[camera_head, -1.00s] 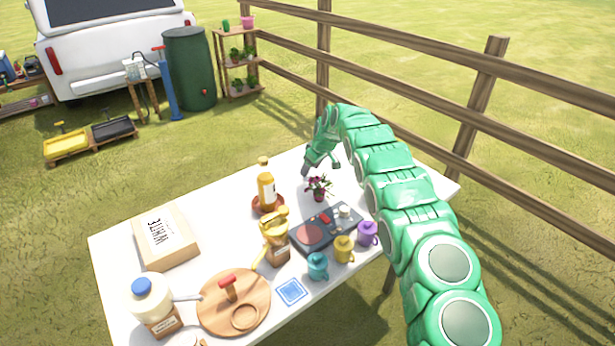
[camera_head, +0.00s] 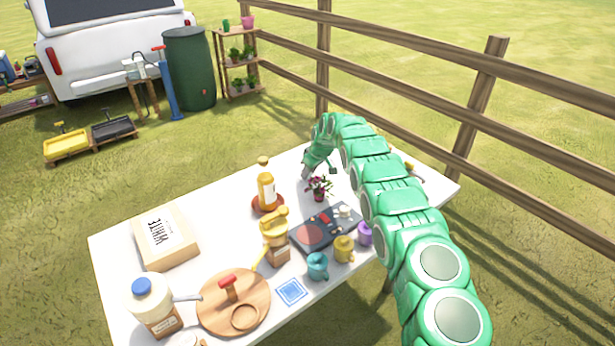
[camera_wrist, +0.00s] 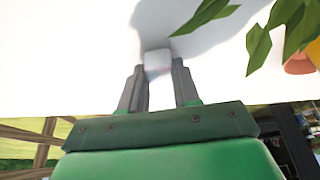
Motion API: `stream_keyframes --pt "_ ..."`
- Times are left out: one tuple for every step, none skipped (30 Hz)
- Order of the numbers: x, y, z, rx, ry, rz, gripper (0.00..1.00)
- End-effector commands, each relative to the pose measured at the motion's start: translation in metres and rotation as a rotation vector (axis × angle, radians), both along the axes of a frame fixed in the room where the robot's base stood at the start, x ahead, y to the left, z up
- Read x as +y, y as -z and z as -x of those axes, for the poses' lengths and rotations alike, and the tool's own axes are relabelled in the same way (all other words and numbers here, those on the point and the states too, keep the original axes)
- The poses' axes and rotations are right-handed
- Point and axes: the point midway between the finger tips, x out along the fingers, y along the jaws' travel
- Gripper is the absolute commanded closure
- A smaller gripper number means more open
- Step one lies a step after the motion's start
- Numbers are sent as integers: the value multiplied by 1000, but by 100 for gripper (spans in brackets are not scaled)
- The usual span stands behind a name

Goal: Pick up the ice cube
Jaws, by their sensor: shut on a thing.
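The ice cube (camera_wrist: 158,61) is a small pale, whitish cube between my gripper's fingertips in the wrist view. My gripper (camera_wrist: 159,75) is shut on it, with one grey finger on each side. The cube is at or just above the white table top (camera_wrist: 70,60); a shadow lies around it, and I cannot tell whether it touches. In the head view my gripper (camera_head: 306,176) points down at the far part of the white table (camera_head: 225,215), behind the potted flower. The cube cannot be made out there.
A potted flower with dark pink blooms (camera_head: 319,187) stands close to my gripper; its leaves (camera_wrist: 260,45) show in the wrist view. A bottle on a red-brown dish (camera_head: 266,190), a dark stove (camera_head: 325,228) and several mugs stand nearer. A wooden fence (camera_head: 420,95) runs behind the table.

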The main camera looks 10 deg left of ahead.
Motion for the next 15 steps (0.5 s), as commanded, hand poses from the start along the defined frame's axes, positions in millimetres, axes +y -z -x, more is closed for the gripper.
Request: stream_keyframes --pt "0 0 0 0 0 0 92" --pt "0 0 0 0 0 0 96" --pt "0 0 0 0 0 0 98" --pt "0 0 0 0 0 0 98" --pt "0 0 0 0 0 0 98" --pt "0 0 0 0 0 0 98" --pt "0 0 0 0 0 0 98" --pt "0 0 0 0 0 0 98" --pt "0 0 0 0 0 0 98" --pt "0 -1 0 0 0 0 98" --pt "0 -2 0 0 0 0 98" --pt "0 -4 0 -1 0 -1 98" --pt "0 -5 0 -1 0 0 98" --pt "0 -7 -1 -1 0 0 98" --pt "0 -11 -1 -1 0 0 98"
